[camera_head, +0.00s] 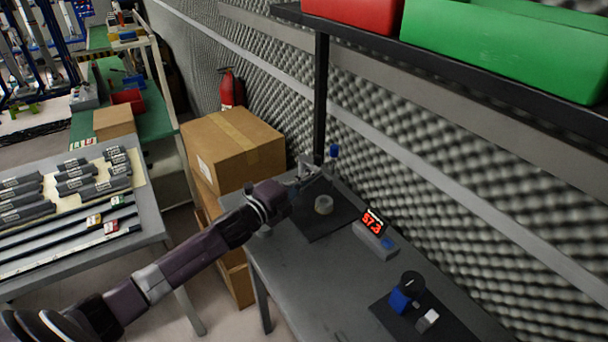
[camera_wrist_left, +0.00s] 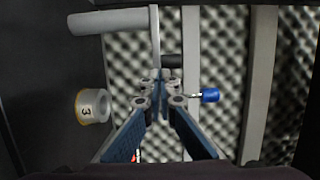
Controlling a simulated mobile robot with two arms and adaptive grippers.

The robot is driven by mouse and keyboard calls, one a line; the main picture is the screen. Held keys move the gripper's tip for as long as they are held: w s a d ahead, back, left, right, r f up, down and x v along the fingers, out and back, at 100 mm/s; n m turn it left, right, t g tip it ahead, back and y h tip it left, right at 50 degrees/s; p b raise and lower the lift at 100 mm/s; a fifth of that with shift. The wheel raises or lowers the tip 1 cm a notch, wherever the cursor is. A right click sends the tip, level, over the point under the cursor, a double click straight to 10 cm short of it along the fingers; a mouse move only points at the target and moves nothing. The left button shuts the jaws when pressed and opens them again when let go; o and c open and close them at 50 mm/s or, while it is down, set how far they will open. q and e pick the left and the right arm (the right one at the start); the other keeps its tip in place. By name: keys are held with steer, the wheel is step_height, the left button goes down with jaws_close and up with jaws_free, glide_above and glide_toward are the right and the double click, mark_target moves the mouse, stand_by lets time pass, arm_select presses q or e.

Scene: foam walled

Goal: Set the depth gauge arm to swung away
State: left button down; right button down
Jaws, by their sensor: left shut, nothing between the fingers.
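My left gripper (camera_head: 312,172) reaches over the far end of the grey workbench and is shut and empty. In the left wrist view its fingers (camera_wrist_left: 161,78) meet in the middle. A small lever with a blue knob (camera_head: 333,150) stands just beyond the fingertips. In the left wrist view the blue knob (camera_wrist_left: 210,95) lies right of the fingers, on a short metal stem; I cannot tell whether a finger touches it. It may be the depth gauge arm, whose body is largely hidden behind my gripper. My right gripper is not in view.
A dark knob (camera_head: 411,283) is nearer. A black shelf post (camera_head: 321,85) and foam wall bound the back; boxes (camera_head: 232,145) stand left.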

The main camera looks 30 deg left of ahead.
mark_target(325, 175)
arm_select(q)
steer(key=n+y, duration=0.1)
steer(key=w+d+n+y+b, duration=0.1)
steer(key=y, duration=0.1)
steer(key=shift+w+d+n+t+y, duration=0.2)
steer(key=shift+d+n+t+y, duration=0.1)
steer(key=n+y, duration=0.1)
steer(key=w+n+y+b, duration=0.1)
steer(key=y, duration=0.1)
steer(key=w+d+n+y+b, duration=0.1)
steer(key=y, duration=0.1)
steer(key=shift+w+f, duration=0.1)
steer(key=shift+d+b+x, duration=0.15)
steer(key=shift+b+x, duration=0.2)
steer(key=shift+x, duration=0.65)
steer(key=shift+d+b+x, duration=0.2)
steer(key=shift+b+x, duration=0.1)
steer(key=shift+x, duration=0.65)
steer(key=shift+w+r, duration=0.15)
steer(key=shift+r, duration=0.1)
